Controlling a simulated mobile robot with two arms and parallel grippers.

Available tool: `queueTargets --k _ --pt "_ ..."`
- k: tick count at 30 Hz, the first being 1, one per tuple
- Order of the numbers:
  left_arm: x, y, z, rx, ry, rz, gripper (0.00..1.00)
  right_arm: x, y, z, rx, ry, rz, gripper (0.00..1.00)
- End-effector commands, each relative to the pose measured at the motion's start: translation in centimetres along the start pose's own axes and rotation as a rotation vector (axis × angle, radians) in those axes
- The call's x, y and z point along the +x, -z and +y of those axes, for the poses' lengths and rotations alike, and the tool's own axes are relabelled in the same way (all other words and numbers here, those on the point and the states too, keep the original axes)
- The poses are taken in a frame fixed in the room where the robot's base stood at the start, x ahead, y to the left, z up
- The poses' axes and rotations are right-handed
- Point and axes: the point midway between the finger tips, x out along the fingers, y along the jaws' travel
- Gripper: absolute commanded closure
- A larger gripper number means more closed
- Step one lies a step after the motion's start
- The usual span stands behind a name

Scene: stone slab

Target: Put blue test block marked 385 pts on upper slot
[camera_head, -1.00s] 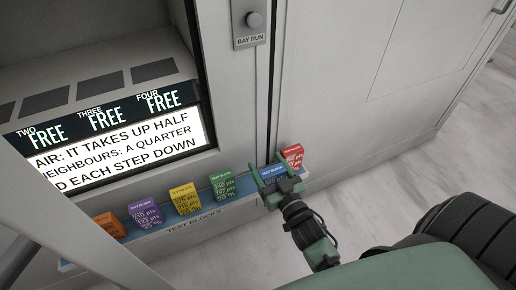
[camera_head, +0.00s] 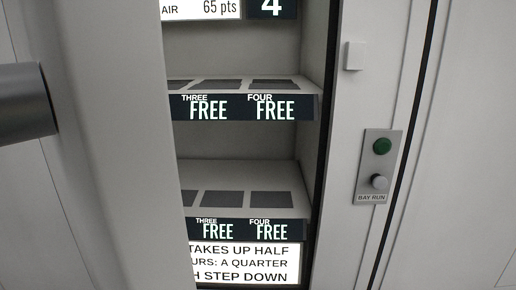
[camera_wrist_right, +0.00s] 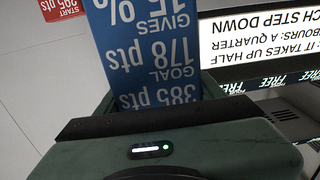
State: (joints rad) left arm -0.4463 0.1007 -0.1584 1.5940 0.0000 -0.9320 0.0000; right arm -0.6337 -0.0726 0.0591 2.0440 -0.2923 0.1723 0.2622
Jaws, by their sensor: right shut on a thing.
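The blue test block (camera_wrist_right: 155,50) fills the top middle of the right wrist view, upside down there, reading 385 pts, goal 178 pts. My right gripper (camera_wrist_right: 157,97) is shut on it, a green finger on either side. Neither gripper shows in the head view. There the upper shelf (camera_head: 245,107) has dark square pads, with signs THREE FREE and FOUR FREE. The lower shelf (camera_head: 250,229) has the same signs and pads. The shelves' left part is hidden behind a pale panel (camera_head: 120,150). My left gripper is out of view.
A control plate marked BAY RUN (camera_head: 378,166), with a green button and a grey knob, is on the frame right of the shelves. A lit text screen (camera_head: 247,263) is below. A red block (camera_wrist_right: 62,8) shows at the wrist view's top left.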

Motion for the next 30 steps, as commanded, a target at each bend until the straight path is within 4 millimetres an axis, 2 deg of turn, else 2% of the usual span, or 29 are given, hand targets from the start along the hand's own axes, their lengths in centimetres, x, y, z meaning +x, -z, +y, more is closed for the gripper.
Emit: queueTargets --k 1,4,11,12,20,24,30 --pt "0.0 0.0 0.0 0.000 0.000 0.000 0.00 1.3 2.6 -0.9 0.000 0.009 0.018 0.98" --pt "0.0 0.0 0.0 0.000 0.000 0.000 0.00 2.8 6.3 -2.5 -0.001 0.021 0.018 0.98" --pt "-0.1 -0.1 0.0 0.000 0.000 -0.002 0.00 3.7 14.0 -5.1 0.003 0.046 0.012 0.98" --pt "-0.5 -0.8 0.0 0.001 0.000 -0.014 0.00 3.3 14.6 -4.9 0.003 0.042 -0.001 0.98" --pt "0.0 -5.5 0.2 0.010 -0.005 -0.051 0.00 0.8 18.9 -4.8 0.006 0.042 -0.004 0.98" --pt "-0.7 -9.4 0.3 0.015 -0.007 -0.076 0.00 -1.0 21.9 -4.7 0.007 0.042 -0.003 0.98" --pt "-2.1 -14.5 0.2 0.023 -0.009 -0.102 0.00 -3.1 25.1 -4.5 0.005 0.041 -0.002 0.98"
